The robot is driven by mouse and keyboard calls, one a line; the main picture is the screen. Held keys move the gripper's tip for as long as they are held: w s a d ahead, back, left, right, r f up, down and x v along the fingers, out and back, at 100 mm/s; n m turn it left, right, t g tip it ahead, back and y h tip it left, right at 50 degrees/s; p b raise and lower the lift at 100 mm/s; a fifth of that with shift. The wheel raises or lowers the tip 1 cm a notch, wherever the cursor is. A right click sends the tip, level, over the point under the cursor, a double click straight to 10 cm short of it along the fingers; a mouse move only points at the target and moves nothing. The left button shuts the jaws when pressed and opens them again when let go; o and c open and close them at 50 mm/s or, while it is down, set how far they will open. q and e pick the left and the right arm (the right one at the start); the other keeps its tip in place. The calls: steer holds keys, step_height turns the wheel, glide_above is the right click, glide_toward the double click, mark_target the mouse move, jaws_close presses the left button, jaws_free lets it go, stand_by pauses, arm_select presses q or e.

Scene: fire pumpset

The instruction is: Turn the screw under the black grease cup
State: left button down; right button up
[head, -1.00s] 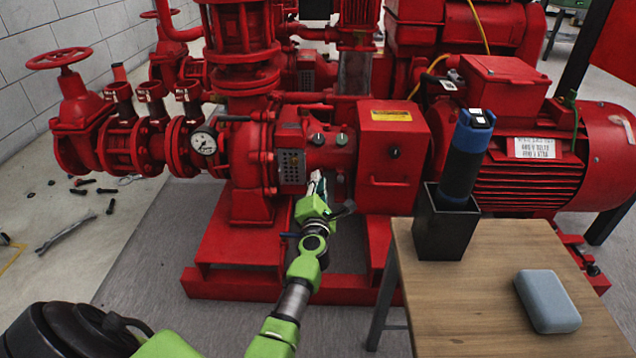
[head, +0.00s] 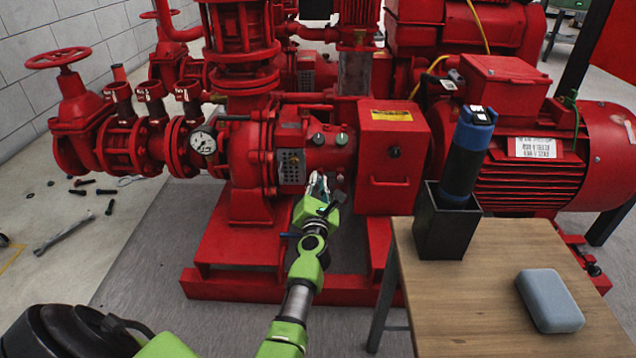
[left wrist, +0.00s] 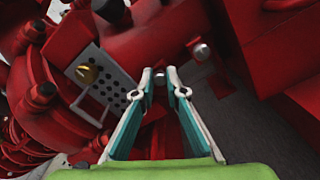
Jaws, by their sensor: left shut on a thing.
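A second metal screw (left wrist: 200,52) stands free to the right of the fingers. In the head view the gripper hides the held screw. My right gripper is not in view.
A perforated plate with a brass knob (left wrist: 88,73) is close left of the fingers. A red box (head: 390,160) stands right of the cups. A wooden table (head: 470,310) with a black holder (head: 440,235), a blue-black cylinder (head: 463,165) and a grey case (head: 550,300) is at right.

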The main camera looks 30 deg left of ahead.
mark_target(319, 145)
arm_select(q)
steer(key=c, duration=2)
jaws_free()
steer(key=shift+c, duration=0.2)
steer(key=shift+r, duration=0.1)
steer(key=shift+r, duration=4.85)
